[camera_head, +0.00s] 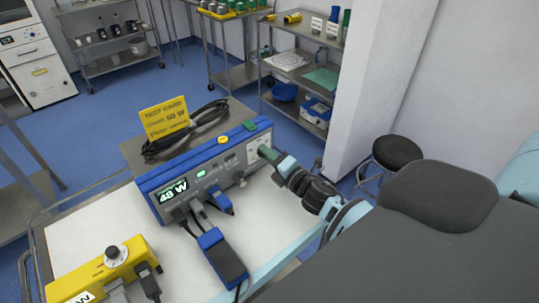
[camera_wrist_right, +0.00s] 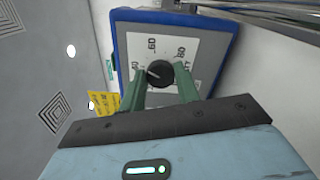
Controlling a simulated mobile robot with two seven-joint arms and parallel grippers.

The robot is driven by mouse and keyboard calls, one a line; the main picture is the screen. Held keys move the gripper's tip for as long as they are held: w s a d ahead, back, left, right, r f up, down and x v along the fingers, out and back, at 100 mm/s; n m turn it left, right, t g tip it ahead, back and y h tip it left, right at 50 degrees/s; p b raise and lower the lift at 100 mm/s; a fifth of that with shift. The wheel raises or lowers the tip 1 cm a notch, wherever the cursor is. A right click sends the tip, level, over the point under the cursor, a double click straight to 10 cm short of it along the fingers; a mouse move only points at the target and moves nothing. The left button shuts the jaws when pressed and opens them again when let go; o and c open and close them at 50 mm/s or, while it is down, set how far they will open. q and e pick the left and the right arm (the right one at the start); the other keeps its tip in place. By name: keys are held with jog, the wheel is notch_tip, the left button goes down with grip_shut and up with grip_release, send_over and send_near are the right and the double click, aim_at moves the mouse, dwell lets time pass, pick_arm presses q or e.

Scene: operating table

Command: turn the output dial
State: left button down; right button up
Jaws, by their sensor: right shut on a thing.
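The blue-edged output unit (camera_head: 222,165) stands on the white table, and its lit display (camera_head: 173,191) appears to read 49 W. The black output dial (camera_wrist_right: 159,73) with a white pointer line sits on a white scale plate on the unit's end face. My right gripper (camera_head: 270,156) reaches that end face from the right. In the right wrist view its green fingers (camera_wrist_right: 161,80) stand on either side of the dial and are shut on it. In the head view the fingers hide the dial. A yellow test card (camera_head: 165,117) showing 50 W stands on the unit. My left gripper is not in view.
A coiled black cable (camera_head: 187,130) lies on top of the unit. A yellow device (camera_head: 100,272) with a knob and a blue box (camera_head: 222,257) with leads sit in front. Shelves (camera_head: 308,65) and a black stool (camera_head: 397,152) stand behind.

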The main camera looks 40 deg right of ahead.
jog(key=shift+m, duration=0.7)
jog(key=o, duration=1)
jog(key=s, duration=0.6)
jog(key=shift+s+d+f, duration=0.1)
jog(key=shift+s+d, duration=0.15)
jog(key=shift+s, duration=0.65)
